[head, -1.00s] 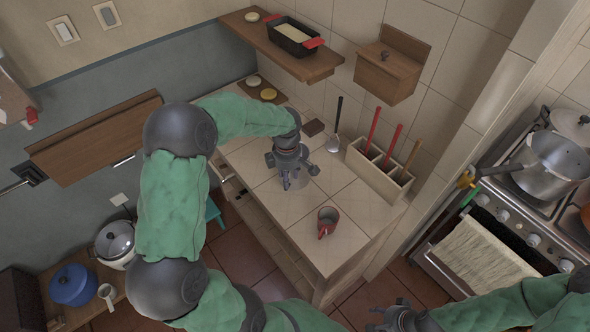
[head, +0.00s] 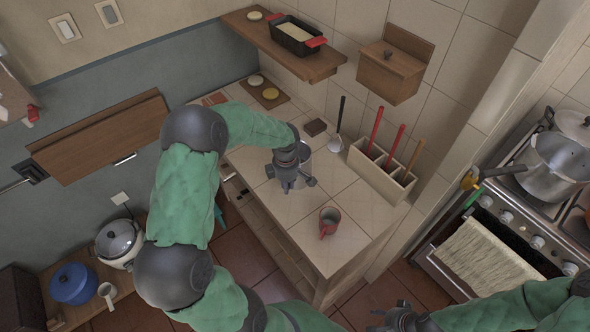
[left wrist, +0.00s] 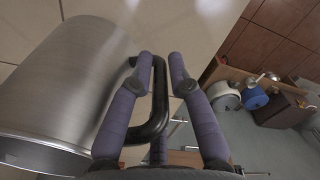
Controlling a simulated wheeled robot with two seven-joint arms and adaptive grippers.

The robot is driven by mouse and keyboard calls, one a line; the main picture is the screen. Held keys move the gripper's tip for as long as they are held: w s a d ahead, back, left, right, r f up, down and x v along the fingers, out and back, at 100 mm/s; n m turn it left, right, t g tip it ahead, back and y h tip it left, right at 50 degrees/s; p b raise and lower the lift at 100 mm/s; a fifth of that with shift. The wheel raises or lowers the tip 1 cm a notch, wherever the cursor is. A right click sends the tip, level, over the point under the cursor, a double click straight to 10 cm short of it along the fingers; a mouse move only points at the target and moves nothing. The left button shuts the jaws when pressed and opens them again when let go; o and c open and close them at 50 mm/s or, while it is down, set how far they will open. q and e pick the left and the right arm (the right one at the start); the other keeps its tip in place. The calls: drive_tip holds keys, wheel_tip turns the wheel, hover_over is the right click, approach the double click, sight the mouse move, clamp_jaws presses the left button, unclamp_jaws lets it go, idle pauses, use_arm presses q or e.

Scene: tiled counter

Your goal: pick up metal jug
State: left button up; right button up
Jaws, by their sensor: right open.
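The metal jug (left wrist: 65,85) is a brushed steel cylinder filling the left of the left wrist view, with a black handle (left wrist: 160,95). In the head view the jug (head: 306,152) is mostly hidden behind my left gripper on the tiled counter. My left gripper (head: 286,187) is at the jug's handle. In the left wrist view its two purple-grey fingers (left wrist: 160,58) stand on either side of the handle, their tips apart. Whether both press on it cannot be told. My right gripper (head: 392,312) is open and empty at the bottom edge, away from the counter.
A stove with pots (head: 550,165) is at right. The counter's front corner is clear.

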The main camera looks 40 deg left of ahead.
use_arm(q)
drive_tip(key=shift+r, duration=0.1)
clamp_jaws()
drive_tip(key=shift+w+r, duration=0.1)
drive_tip(key=shift+r, duration=0.5)
drive_tip(key=s+d+r+p, duration=0.2)
drive_tip(key=s+d+r, duration=0.7)
drive_tip(key=s+r, duration=0.1)
drive_tip(key=shift+s+r, duration=0.4)
drive_tip(key=shift+r, duration=0.45)
drive_tip(key=shift+w, duration=0.1)
